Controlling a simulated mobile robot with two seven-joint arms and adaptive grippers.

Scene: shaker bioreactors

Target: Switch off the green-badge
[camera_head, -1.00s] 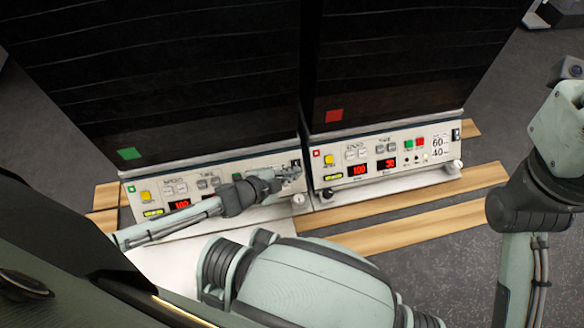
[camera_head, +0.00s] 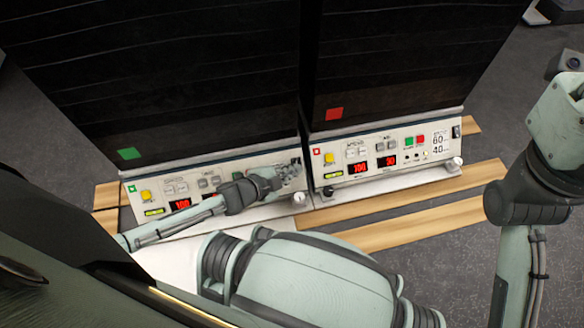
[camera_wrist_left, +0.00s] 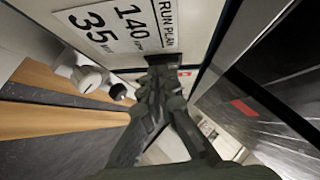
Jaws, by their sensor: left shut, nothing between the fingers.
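The green badge (camera_head: 129,153) is on the dark front of the left shaker (camera_head: 210,80). In the left wrist view, the shut fingers (camera_wrist_left: 160,80) point at the dark switch (camera_wrist_left: 163,60) beside the run plan label (camera_wrist_left: 115,27). Whether they touch it I cannot tell. My right gripper is out of view.
The right shaker (camera_head: 400,60) has a red badge (camera_head: 334,114), lit red displays (camera_head: 353,174) and its own switch (camera_head: 456,131) at the panel's right end. Wooden boards (camera_head: 420,215) lie under and before the shakers.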

